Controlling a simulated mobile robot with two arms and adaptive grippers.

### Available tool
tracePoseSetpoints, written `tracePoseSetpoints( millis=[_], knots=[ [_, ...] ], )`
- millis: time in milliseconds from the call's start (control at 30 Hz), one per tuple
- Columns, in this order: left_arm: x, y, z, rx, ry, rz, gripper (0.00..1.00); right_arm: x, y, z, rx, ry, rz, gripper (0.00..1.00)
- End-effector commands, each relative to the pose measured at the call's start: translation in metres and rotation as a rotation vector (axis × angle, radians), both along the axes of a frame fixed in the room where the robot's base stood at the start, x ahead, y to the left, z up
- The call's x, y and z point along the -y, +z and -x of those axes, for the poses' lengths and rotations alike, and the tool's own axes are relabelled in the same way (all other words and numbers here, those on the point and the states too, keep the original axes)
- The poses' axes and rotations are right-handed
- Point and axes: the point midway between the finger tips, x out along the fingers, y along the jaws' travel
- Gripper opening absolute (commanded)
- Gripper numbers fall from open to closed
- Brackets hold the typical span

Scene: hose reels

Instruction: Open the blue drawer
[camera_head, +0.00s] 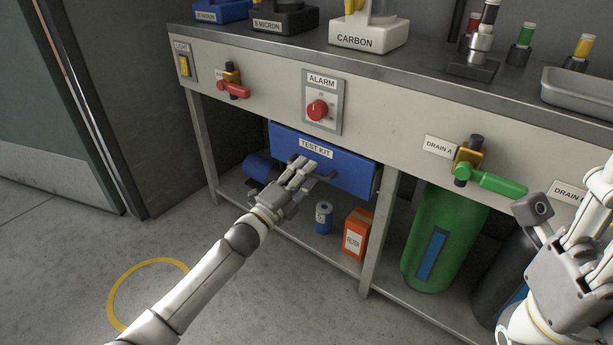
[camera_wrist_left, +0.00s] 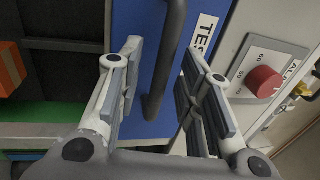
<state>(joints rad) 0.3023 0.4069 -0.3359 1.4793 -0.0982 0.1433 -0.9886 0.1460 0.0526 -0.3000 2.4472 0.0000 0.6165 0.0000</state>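The blue drawer (camera_head: 345,172) labelled TEST KIT hangs under the grey bench and looks closed. Its dark bar handle (camera_wrist_left: 165,60) runs between the fingers of my left gripper in the left wrist view, with visible gaps on both sides. My left gripper (camera_head: 304,172) is in front of the drawer face, fingers apart; the blue drawer front (camera_wrist_left: 142,60) also shows in the left wrist view. In the head view the gripper hides part of the handle. My right gripper (camera_head: 592,225) is at the right edge, partly cut off, fingers spread and apparently empty.
Above the drawer is a red ALARM knob (camera_head: 317,110). To the right is a green drain valve handle (camera_head: 490,180) over a green cylinder (camera_head: 440,240). A blue can (camera_head: 323,217) and orange filter box (camera_head: 356,234) stand on the lower shelf.

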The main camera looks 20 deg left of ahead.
Motion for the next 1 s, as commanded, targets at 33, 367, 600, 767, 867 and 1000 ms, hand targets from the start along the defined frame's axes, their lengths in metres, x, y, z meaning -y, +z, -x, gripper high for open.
tracePoseSetpoints(
  millis=[33, 367, 600, 767, 867, 1000],
  knots=[
    [0.0015, 0.0000, -0.0037, 0.001, 0.000, 0.000, 0.34, -0.0001, -0.0005, 0.0010, 0.007, 0.000, 0.000, 0.40],
    [0.0036, 0.0024, -0.0094, -0.001, 0.000, 0.000, 0.34, -0.0004, 0.0024, 0.0018, 0.014, -0.001, 0.001, 0.40],
    [0.0035, 0.0025, -0.0092, 0.000, 0.000, 0.001, 0.13, -0.0005, 0.0023, 0.0018, 0.014, 0.000, 0.001, 0.40],
    [0.0035, 0.0024, -0.0091, 0.000, 0.000, 0.000, 0.00, -0.0005, 0.0023, 0.0019, 0.014, 0.000, 0.001, 0.40],
    [0.0035, 0.0023, -0.0091, 0.000, 0.000, 0.000, 0.00, -0.0005, 0.0022, 0.0019, 0.014, 0.000, 0.001, 0.40],
    [0.0034, 0.0022, -0.0089, 0.000, 0.000, 0.001, 0.00, -0.0005, 0.0023, 0.0019, 0.014, 0.000, 0.001, 0.40]
  ],
)
